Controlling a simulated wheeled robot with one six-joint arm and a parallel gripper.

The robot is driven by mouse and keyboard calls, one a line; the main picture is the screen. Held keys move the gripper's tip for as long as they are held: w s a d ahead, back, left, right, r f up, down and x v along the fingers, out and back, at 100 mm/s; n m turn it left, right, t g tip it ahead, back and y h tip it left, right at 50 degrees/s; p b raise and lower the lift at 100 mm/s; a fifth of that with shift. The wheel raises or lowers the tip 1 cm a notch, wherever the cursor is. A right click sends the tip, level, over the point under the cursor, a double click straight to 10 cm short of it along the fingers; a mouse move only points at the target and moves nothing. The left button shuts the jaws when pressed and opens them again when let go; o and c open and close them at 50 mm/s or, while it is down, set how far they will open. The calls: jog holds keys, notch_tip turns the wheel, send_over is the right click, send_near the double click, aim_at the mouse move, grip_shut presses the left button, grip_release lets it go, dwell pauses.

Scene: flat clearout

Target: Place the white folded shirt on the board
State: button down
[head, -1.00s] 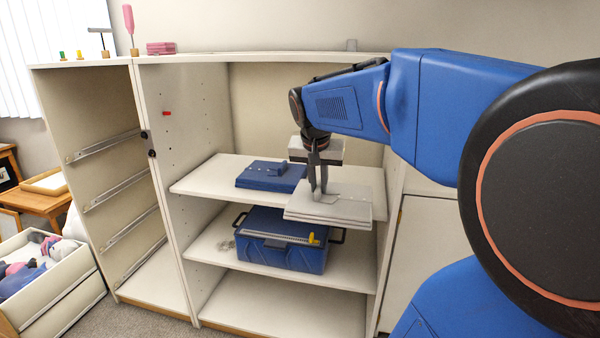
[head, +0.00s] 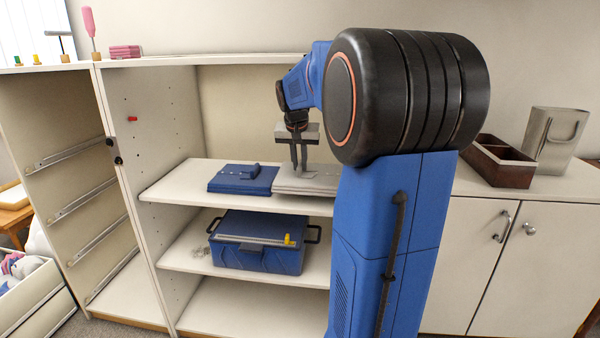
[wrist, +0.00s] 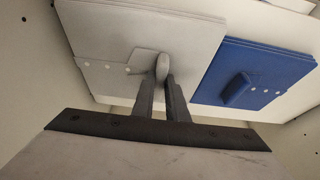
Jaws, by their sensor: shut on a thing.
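My gripper (head: 298,168) is shut on the raised tab of the white folded shirt (head: 309,183). The shirt is a flat, pale stack with a row of small buttons, and my arm hides its right part in the head view. In the wrist view my fingers (wrist: 163,85) pinch the tab of the shirt (wrist: 105,30). The shirt is level at the upper shelf board (head: 180,187), right beside a blue folded shirt (head: 240,182) on that board. I cannot tell whether the white shirt touches the board. The blue shirt also shows in the wrist view (wrist: 275,70).
A blue case (head: 262,255) stands on the shelf below. The cabinet's side wall (head: 130,130) is at the left. The upper board is bare left of the blue shirt. A brown divided box (head: 500,160) and a grey bag (head: 556,138) stand on the right counter.

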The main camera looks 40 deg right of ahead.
aim_at(311, 173)
jog(key=shift+s+a+x, duration=0.1)
jog(key=shift+x, duration=0.8)
jog(key=shift+s+a+x, duration=0.1)
jog(key=shift+x, duration=0.8)
jog(key=shift+f, duration=0.2)
jog(key=c, duration=1.7)
grip_release()
jog(key=shift+c, duration=0.2)
